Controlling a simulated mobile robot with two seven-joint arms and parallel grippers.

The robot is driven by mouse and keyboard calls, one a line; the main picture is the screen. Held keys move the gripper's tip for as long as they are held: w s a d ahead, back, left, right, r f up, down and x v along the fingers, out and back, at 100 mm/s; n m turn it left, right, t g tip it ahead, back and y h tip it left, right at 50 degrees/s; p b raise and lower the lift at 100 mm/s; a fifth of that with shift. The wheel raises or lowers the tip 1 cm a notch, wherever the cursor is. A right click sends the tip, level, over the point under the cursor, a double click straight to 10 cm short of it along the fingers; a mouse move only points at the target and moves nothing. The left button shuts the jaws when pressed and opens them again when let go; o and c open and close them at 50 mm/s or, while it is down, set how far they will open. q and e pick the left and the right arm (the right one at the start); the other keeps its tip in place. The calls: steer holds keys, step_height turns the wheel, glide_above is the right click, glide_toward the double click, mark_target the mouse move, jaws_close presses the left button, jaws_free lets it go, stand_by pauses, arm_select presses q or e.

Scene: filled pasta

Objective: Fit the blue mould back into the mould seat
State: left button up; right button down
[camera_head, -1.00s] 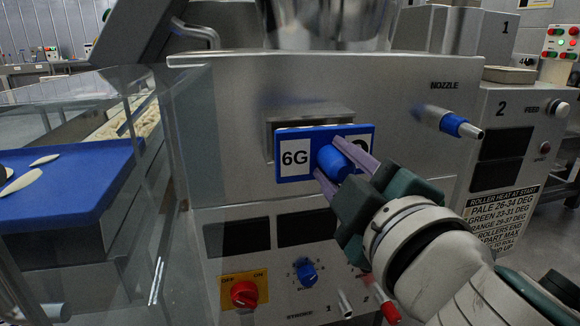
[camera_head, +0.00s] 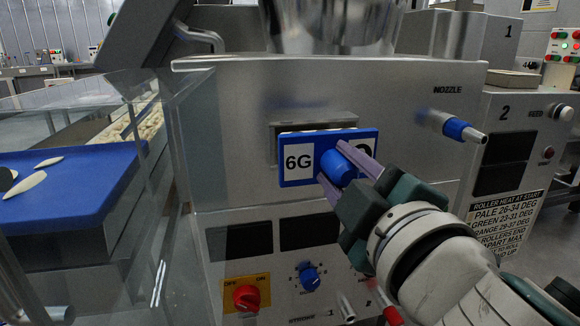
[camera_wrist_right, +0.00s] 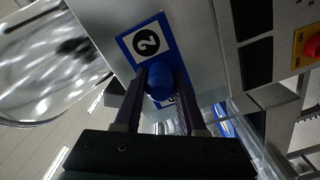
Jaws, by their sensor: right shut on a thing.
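The blue mould (camera_head: 330,137) is a flat blue plate with a round blue knob (camera_head: 338,168). Its white label reads 6G on the left; a second label is partly hidden by the fingers. My right gripper (camera_head: 345,171) is shut on the knob and holds the plate upright against or just in front of the mould seat (camera_head: 310,124), a metal-framed slot in the machine front. In the right wrist view, the mould (camera_wrist_right: 158,22) shows a label with a 2, and the fingers grip the knob (camera_wrist_right: 160,82). My left gripper is not in view.
A nozzle (camera_head: 450,124) juts out at the right of the machine front. A red switch (camera_head: 246,297) and a blue dial (camera_head: 309,278) sit below the mould. A clear guard (camera_head: 130,220) and blue tray (camera_head: 70,200) stand on the left.

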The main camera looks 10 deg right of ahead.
steer(key=shift+w+a+r+b, duration=0.1)
steer(key=shift+w+b, duration=0.25)
steer(key=shift+w, duration=1.9)
stand_by(0.8)
steer(key=shift+c, duration=0.8)
jaws_free()
stand_by(0.4)
stand_by(0.3)
steer(key=shift+s+p, duration=0.55)
steer(key=shift+s, duration=2.95)
